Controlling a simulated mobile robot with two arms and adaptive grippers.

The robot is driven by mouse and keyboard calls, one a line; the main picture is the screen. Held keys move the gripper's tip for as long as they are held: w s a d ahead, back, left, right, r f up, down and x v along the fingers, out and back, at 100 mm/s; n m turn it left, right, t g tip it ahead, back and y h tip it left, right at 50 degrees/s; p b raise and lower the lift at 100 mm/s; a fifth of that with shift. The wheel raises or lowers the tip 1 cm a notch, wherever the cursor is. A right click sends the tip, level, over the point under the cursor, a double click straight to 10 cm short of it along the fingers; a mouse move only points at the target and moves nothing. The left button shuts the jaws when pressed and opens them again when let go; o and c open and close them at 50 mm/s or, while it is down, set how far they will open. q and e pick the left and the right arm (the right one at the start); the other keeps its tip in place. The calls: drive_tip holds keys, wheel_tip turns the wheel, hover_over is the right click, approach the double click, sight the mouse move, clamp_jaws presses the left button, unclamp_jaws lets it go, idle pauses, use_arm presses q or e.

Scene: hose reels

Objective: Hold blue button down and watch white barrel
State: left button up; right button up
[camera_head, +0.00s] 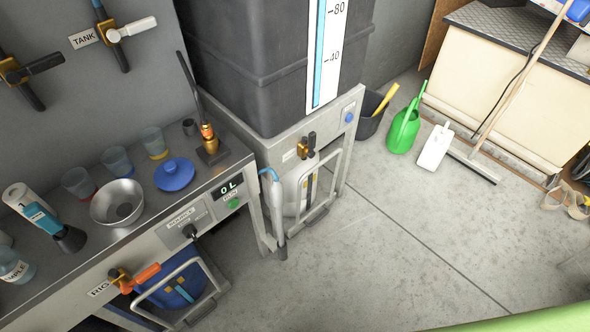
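A small round blue button (349,117) sits on the grey front panel of the stand under the dark tank, near the panel's right end. A white barrel (291,188) stands in the open space below that panel, behind a grey metal handle frame. The frame and a hanging nozzle partly hide the barrel. A brass tap with black handles (306,146) is on the panel above it. Neither of my grippers is in view, and nothing is touching the button.
The dark tank (260,60) carries a blue level gauge (326,50). The left bench (140,235) holds cups, a steel bowl, a blue lid and a display reading "0L" (229,187) above a green button. A green watering can (404,130) and squeegee (473,167) stand right; the middle floor is clear.

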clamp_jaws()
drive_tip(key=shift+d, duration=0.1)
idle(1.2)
